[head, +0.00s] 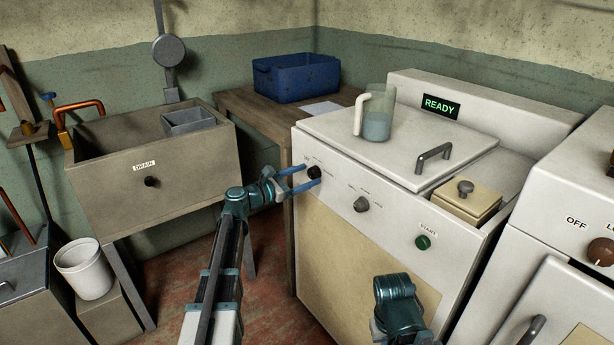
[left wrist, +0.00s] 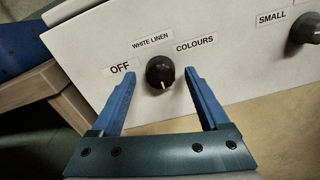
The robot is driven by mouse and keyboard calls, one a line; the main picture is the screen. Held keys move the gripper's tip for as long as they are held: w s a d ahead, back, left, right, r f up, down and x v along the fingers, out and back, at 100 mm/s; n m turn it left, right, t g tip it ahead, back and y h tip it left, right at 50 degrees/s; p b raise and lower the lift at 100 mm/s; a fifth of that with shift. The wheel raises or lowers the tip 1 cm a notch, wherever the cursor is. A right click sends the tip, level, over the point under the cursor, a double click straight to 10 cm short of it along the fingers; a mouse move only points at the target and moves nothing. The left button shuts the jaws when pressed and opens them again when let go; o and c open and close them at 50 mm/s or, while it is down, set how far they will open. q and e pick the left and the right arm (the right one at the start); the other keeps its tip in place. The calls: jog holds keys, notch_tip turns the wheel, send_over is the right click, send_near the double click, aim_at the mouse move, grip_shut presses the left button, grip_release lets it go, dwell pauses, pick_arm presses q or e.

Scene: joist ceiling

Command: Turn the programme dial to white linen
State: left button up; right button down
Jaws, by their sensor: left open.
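The programme dial (head: 315,172) is a black round knob on the white washing machine's front panel, at its left end. In the left wrist view the dial (left wrist: 160,72) has the labels OFF, WHITE LINEN (left wrist: 150,42) and COLOURS around its top. A small white mark shows on the knob's lower edge, pointing down; the top of the knob shows no clear mark. My left gripper (head: 312,175) is open, its blue fingers on either side of the dial with a gap at each side in the left wrist view (left wrist: 160,73). My right gripper is not in view, only teal arm parts.
A grey knob (head: 361,204) and green START button (head: 422,242) sit right of the dial. A jug (head: 376,115) stands on the machine's lid by a READY display (head: 440,106). A sink (head: 150,175) stands left and a blue crate (head: 296,78) behind.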

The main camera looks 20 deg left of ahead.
pick_arm(q)
jog(key=shift+w+d, duration=0.3)
grip_shut()
dwell(0.3)
jog(key=m, duration=0.5)
jog(key=shift+m, duration=0.4)
jog(key=m, duration=0.5)
jog(key=shift+s+f+m, duration=0.1)
jog(key=shift+m, duration=0.5)
